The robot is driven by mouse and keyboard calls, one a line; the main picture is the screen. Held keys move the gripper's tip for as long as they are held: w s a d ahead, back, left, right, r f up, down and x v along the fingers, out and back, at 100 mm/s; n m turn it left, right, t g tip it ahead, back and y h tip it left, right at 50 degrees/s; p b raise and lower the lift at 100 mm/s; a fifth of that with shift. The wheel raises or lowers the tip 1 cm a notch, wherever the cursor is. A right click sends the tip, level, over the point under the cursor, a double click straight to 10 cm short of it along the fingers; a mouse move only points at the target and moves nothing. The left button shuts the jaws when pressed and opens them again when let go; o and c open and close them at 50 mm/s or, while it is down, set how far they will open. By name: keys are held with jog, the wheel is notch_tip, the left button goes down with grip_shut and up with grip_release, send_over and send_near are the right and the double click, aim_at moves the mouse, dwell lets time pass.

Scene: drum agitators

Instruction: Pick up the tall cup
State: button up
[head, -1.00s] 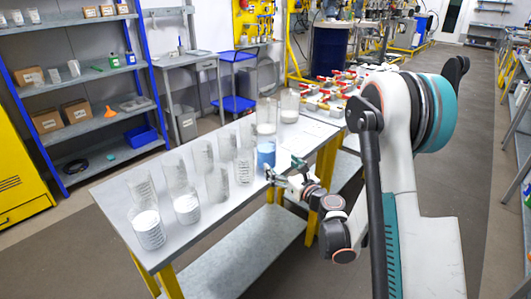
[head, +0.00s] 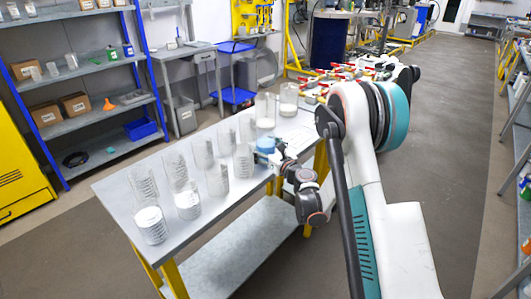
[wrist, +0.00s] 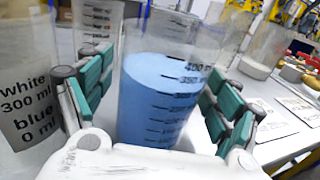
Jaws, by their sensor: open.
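A tall clear graduated cup (wrist: 160,100) with blue contents stands upright on the table; its marks run to about 400. In the wrist view it sits between the two green-padded fingers of my gripper (wrist: 155,88). The fingers are open, one on each side of it, and a gap shows at the left; I cannot tell whether the right pads touch. In the head view the blue-filled cup (head: 266,144) stands near the table's right edge, partly covered by my gripper (head: 267,157).
A clear cup (wrist: 25,85) labelled white 300 ml, blue 0 ml stands close left of my gripper. Several more clear cups, including one with white contents (head: 151,226), stand along the grey table (head: 215,222). Papers (wrist: 280,118) lie to the right. Shelves (head: 85,69) stand behind.

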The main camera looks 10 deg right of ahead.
jog(key=shift+w, duration=0.15)
jog(key=shift+r, duration=0.1)
jog(key=c, duration=1.4)
jog(key=shift+r, duration=0.1)
